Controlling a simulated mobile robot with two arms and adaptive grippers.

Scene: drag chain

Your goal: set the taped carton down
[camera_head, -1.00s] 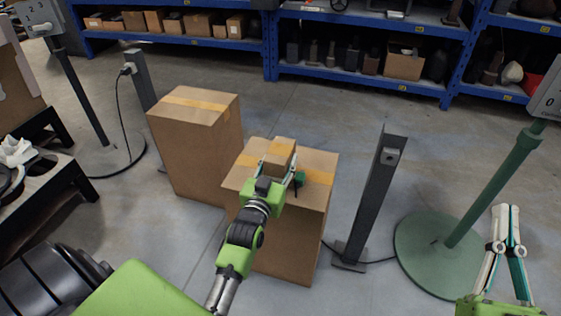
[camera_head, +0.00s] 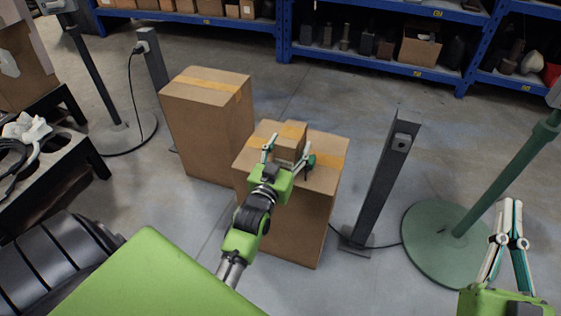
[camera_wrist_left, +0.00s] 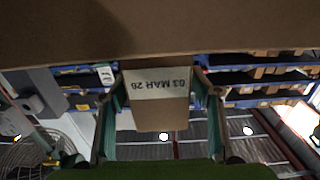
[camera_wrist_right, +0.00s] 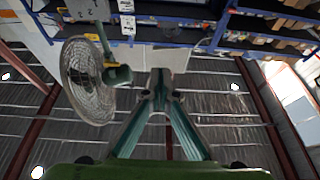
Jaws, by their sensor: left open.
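The small taped carton (camera_head: 291,133) sits on top of the nearer tall box (camera_head: 325,178), with orange tape on its top. My left gripper (camera_head: 287,150) is open, with one finger on each side of the carton. In the left wrist view, the carton (camera_wrist_left: 157,110) carries a printed date label and stands between the spread fingers, with gaps visible beside it. Its underside is hidden. My right gripper (camera_head: 511,203) is at the lower right, empty, its fingertips together; the right wrist view (camera_wrist_right: 162,75) also shows them meeting.
A second tall taped box (camera_head: 205,125) stands just left. A dark post (camera_head: 380,185) stands to the right, with a green round-based stand (camera_head: 450,240) beyond it. A black table (camera_head: 60,185) is at the left. Blue shelving (camera_head: 350,60) lines the back.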

